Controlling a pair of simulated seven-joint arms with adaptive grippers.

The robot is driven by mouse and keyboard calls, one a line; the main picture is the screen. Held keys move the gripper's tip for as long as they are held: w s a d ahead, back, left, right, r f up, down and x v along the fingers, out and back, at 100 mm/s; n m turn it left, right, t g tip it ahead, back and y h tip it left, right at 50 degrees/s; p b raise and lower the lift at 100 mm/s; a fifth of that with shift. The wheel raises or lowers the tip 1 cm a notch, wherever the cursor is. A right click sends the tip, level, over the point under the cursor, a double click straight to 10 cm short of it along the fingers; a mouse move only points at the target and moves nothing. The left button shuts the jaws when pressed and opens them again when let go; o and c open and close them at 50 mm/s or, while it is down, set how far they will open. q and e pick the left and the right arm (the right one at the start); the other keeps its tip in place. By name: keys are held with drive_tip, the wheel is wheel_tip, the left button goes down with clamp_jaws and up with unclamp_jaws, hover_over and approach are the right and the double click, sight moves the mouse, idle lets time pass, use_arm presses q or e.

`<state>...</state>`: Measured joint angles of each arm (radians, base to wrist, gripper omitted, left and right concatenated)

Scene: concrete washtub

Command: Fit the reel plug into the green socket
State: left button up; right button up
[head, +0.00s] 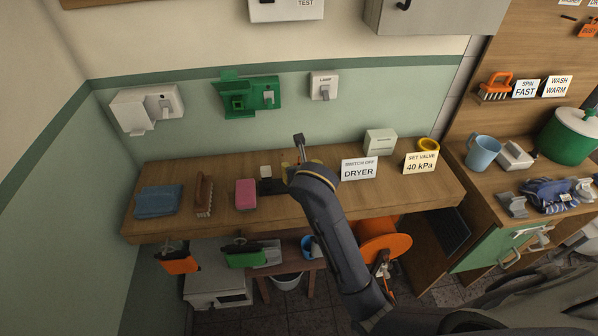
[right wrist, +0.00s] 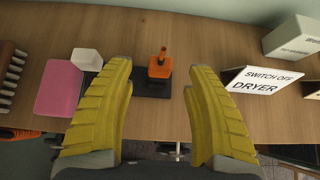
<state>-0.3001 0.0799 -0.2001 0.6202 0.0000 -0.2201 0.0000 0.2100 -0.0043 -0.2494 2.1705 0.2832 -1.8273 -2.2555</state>
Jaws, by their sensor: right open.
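The green socket (head: 240,98) is on the back wall in the head view, with its flap raised and a switch on its right half. An orange plug (right wrist: 160,66) stands upright on a dark block (right wrist: 151,88) on the wooden bench in the right wrist view; I take it for the reel plug. In the head view my arm mostly hides it. The orange reel (head: 385,240) is below the bench. My right gripper (head: 296,160) is open. In the right wrist view its yellow fingers lie either side of the plug in the picture, with no visible contact. My left gripper is not in view.
A pink sponge (head: 245,194), a brush (head: 204,194) and a blue cloth (head: 159,201) lie left on the bench. A "Switch off dryer" sign (head: 359,169) stands to the right. A white socket (head: 147,108) and a lamp switch (head: 324,86) flank the green socket.

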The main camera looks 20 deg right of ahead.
drive_tip(key=shift+x, duration=2.15)
drive_tip(key=shift+c, duration=0.5)
drive_tip(key=c, duration=1.1)
